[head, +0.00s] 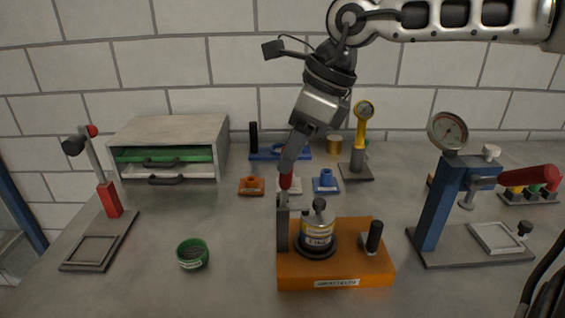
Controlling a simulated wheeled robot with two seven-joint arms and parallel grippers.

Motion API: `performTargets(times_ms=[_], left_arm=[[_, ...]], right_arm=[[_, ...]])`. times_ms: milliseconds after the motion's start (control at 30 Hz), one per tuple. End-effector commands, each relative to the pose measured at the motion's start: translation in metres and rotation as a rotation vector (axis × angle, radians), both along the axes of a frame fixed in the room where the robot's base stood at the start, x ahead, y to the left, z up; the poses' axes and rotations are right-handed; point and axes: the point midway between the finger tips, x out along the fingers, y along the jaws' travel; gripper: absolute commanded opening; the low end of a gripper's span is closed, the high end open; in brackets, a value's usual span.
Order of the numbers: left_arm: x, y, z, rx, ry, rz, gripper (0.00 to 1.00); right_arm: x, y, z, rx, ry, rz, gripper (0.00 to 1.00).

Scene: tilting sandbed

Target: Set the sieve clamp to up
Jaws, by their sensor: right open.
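An orange base (335,276) with a label on its front edge stands at the front middle of the table. On it sit a round labelled canister (318,236) with a dark knob and a short black post (374,236). At its left side a grey upright lever (283,228) with a red grip (285,181) stands roughly vertical; this looks like the sieve clamp. My right gripper (288,168) reaches down from above, open, with its fingers at the red grip. The fingers partly hide the grip, and contact cannot be told.
A blue press with a gauge (434,205) and red handle stands right. A red-based lever stand (109,200) and a drawer box (170,139) stand left. A green cup (192,254) is front left.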

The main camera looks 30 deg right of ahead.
Motion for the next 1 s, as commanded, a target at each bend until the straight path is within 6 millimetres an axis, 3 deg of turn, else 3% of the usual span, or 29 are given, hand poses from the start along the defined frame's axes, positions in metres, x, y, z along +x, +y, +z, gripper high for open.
performTargets(times_ms=[233, 600, 633, 767, 1000], left_arm=[[0.006, 0.001, 0.005, 0.002, -0.014, 0.0, 0.36], [0.006, 0.001, 0.004, 0.004, -0.011, 0.002, 0.36], [0.006, 0.001, 0.004, 0.004, -0.011, 0.002, 0.36], [0.004, 0.001, 0.003, 0.003, -0.008, 0.003, 0.36], [0.002, 0.001, 0.001, 0.002, -0.004, 0.004, 0.36]], right_arm=[[0.008, 0.009, -0.03, 0.001, 0.002, 0.0, 0.41], [0.01, 0.011, -0.036, 0.001, -0.001, 0.0, 0.41], [0.01, 0.011, -0.036, 0.001, -0.001, 0.0, 0.39], [0.01, 0.011, -0.035, 0.001, -0.001, 0.0, 0.02], [0.009, 0.01, -0.035, -0.005, 0.002, -0.004, 0.0]])
